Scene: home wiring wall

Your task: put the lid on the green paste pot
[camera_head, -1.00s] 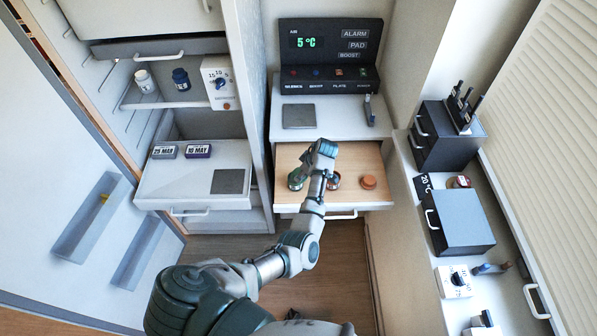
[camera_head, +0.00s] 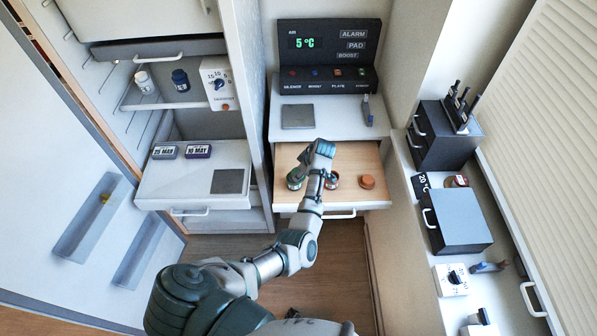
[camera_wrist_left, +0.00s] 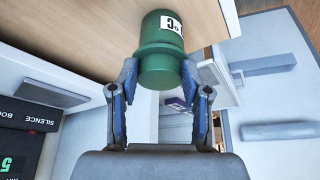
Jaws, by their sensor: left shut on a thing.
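The green paste pot (camera_head: 294,180) stands on the wooden pull-out board, partly hidden by my left arm in the head view. In the left wrist view the pot (camera_wrist_left: 160,28) shows a white label, and a narrower plain green end nearest my gripper, which looks like its lid (camera_wrist_left: 160,70). My left gripper (camera_wrist_left: 160,76) has one finger on each side of this lid and is shut on it. The lid lies against the pot's body; I cannot tell whether it is fully seated. My right gripper is not in view.
The control console (camera_head: 330,60) stands behind. The open fridge (camera_head: 190,130) is at the left.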

